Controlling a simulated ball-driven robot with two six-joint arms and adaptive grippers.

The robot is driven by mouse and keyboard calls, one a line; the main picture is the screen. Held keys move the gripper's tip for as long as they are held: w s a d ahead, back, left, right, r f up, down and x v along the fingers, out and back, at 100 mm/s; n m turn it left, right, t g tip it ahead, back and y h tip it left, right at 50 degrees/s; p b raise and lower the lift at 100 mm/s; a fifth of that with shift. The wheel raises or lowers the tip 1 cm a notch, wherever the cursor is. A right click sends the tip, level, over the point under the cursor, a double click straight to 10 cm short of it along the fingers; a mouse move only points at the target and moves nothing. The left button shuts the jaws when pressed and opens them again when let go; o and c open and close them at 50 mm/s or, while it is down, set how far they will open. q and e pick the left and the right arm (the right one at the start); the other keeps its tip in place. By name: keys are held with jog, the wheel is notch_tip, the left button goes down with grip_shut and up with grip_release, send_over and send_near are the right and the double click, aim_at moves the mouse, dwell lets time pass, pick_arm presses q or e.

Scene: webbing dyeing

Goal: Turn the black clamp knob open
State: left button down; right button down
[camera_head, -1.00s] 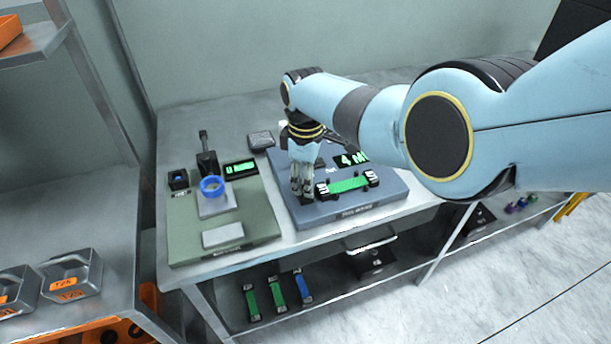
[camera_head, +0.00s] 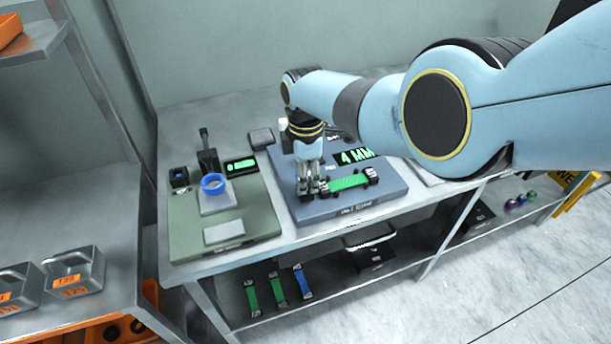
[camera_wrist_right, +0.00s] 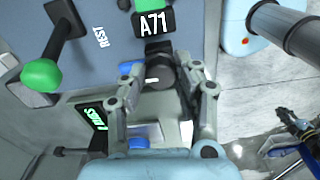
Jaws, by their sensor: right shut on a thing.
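A blue-grey tester (camera_head: 335,207) stands on the bench with a green webbing strip (camera_head: 349,182) lying across it between dark end clamps. My right gripper (camera_head: 308,188) points down at the left end of the strip. In the right wrist view, its two fingers (camera_wrist_right: 158,78) are shut on the black clamp knob (camera_wrist_right: 160,73), one finger on each side. The strip's end with the label A71 (camera_wrist_right: 152,22) lies just beyond the knob. The fingers mostly hide the knob in the head view. My left gripper is not in view.
A lever with a green ball (camera_wrist_right: 41,75) is near the gripper. Several webbing strips lie on the lower shelf (camera_head: 335,289). Grey bins (camera_head: 75,270) stand on the left rack.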

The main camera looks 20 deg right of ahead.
jog(key=c, duration=1)
grip_release()
notch_tip(320, 180, up, 12)
jog(key=shift+r, duration=0.1)
